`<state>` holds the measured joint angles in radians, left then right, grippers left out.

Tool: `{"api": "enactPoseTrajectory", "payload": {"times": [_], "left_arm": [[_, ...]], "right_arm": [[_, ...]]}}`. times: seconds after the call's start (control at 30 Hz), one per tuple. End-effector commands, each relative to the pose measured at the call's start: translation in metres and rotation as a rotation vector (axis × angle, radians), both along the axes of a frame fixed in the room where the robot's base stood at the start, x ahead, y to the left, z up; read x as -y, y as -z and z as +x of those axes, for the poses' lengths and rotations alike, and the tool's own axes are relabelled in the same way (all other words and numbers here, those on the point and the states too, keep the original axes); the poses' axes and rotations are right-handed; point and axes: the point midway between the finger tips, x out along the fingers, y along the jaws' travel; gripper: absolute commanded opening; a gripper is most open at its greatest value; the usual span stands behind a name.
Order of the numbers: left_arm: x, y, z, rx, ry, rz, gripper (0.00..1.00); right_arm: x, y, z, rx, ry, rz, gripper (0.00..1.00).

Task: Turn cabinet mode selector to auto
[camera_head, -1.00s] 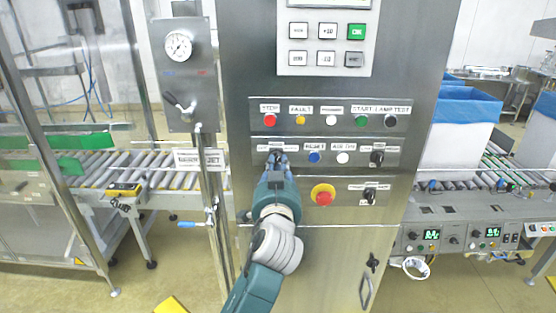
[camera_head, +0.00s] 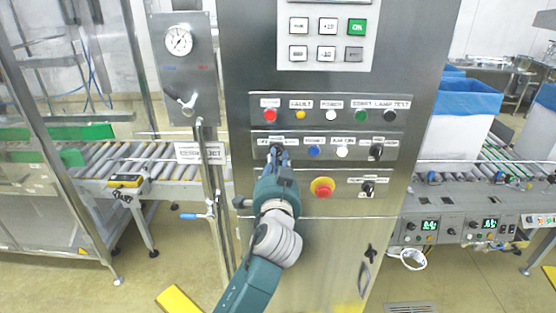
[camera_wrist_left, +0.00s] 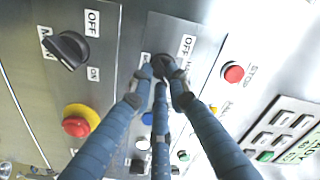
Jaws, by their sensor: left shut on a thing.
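The cabinet (camera_head: 330,235) has a row with a black selector knob (camera_wrist_left: 172,70) at its left end, beside an OFF label in the left wrist view. My left gripper (camera_head: 278,152) is on this knob. Its blue fingers (camera_wrist_left: 160,75) are closed around it and cover much of it, so its exact pointing direction is hard to tell. The row's labels are too small to read surely. My right gripper is not in view.
A red emergency stop (camera_head: 322,187) on yellow sits below right of the gripper. Another black knob (camera_wrist_left: 67,48) with OFF and ON labels is close by. Push buttons (camera_head: 301,115) line the row above. A pipe (camera_head: 209,180) stands left.

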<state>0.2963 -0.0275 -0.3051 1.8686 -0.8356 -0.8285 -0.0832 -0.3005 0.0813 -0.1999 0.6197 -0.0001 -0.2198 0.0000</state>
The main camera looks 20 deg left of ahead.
Motion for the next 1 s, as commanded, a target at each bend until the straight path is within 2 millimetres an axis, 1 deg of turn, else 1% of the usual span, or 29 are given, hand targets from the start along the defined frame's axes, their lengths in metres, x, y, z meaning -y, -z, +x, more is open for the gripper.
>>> {"api": "enactPoseTrajectory", "payload": {"times": [0.03, 0.07, 0.1, 0.2, 0.47, 0.57, 0.67, 1.0], "left_arm": [[-0.001, -0.005, 0.000, 0.009, -0.001, 0.005, 0.00], [-0.001, -0.005, 0.000, 0.009, -0.001, 0.005, 0.00], [-0.001, -0.005, 0.000, 0.009, -0.001, 0.005, 0.18], [-0.001, -0.004, 0.000, 0.008, -0.001, 0.004, 0.35], [-0.001, -0.002, 0.000, 0.003, -0.001, 0.002, 0.35], [0.001, -0.001, -0.004, 0.003, 0.000, 0.001, 0.35], [0.005, 0.000, -0.016, 0.002, 0.001, 0.000, 0.35], [0.023, 0.000, -0.083, 0.001, -0.001, -0.001, 0.35]], "right_arm": [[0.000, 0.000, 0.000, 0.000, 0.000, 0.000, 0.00], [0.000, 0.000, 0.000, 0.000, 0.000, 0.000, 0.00], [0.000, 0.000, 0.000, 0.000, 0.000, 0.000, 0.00], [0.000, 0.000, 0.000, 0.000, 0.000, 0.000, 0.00], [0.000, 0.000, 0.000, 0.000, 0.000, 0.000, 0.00], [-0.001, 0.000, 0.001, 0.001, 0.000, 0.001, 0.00], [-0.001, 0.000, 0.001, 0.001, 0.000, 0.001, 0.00], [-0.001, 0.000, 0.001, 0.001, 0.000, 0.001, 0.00]]}}
